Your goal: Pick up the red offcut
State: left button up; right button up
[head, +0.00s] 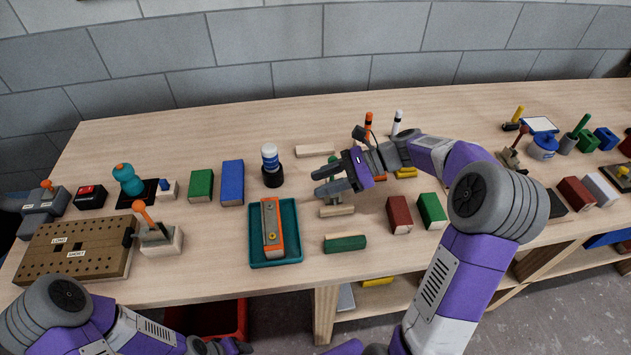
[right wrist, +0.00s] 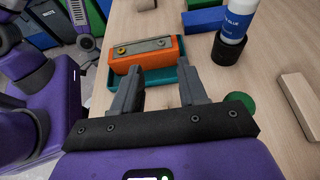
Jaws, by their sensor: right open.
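A dark red block (head: 399,215), which fits the red offcut, lies on the bench right of centre, just left of a green block (head: 432,211). A second dark red block (head: 576,193) lies far to the right beside a whitish one. My right gripper (head: 318,182) is open, with nothing between its fingers, and points left above the bench, to the left of the nearer red block. Its two spread fingers also show in the right wrist view (right wrist: 157,88), where no red block is seen. My left gripper (head: 225,346) is partly in view at the bottom edge; its jaws are unclear.
A teal tray (head: 288,258) holding an orange piece (head: 278,237) is left of the red block. A dark green batten (head: 345,243) and pale wood pieces (head: 337,211) lie near my right gripper. A blue-and-white bottle (head: 269,157) stands in a black holder behind the tray.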

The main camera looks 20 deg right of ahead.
aim_at(397, 209)
jog(key=k, duration=1)
